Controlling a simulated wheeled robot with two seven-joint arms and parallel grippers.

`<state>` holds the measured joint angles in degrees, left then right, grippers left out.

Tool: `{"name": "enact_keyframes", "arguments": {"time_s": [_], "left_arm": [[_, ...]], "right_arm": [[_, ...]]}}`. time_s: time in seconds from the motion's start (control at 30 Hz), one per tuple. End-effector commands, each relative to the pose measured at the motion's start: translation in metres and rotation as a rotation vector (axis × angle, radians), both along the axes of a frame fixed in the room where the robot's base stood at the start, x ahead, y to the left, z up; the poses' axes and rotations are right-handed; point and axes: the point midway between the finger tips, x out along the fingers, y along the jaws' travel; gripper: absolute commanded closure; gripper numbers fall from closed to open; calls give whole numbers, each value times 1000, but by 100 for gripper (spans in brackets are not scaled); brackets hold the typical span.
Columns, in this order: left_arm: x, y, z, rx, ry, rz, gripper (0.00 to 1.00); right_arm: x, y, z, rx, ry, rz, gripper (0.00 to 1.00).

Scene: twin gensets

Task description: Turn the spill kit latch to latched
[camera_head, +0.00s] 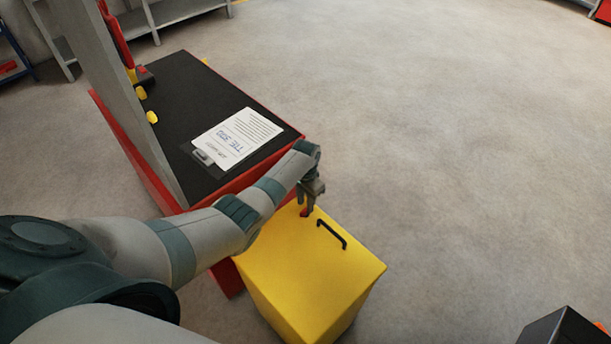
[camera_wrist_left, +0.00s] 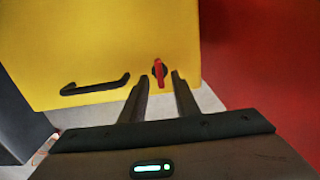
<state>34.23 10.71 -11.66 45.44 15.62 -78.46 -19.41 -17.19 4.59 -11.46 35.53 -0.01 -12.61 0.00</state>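The spill kit is a yellow box (camera_head: 305,268) standing on the floor, with a black handle (camera_head: 332,234) on its top. In the head view the latch is mostly hidden by my left gripper (camera_head: 306,208). The left gripper is over the box top, and in the left wrist view its two fingers (camera_wrist_left: 160,85) are apart with the latch showing between their tips. I cannot tell whether they touch it. My right gripper is not in view.
A red workbench with a black top (camera_head: 180,95) stands beside the box and carries a clipboard with paper (camera_head: 236,137). A grey upright panel (camera_head: 115,85) rises at its left. Grey shelves (camera_head: 160,15) are at the back.

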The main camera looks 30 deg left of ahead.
Motion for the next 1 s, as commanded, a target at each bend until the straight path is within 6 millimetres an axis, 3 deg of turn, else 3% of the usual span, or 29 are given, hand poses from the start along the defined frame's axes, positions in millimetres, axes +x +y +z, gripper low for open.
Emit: {"name": "enact_keyframes", "arguments": {"time_s": [0.7,1.0], "left_arm": [[0,0,120,1,-4,-2,72],[0,0,145,0,1,-1,72]], "right_arm": [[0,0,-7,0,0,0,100],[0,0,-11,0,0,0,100]]}}
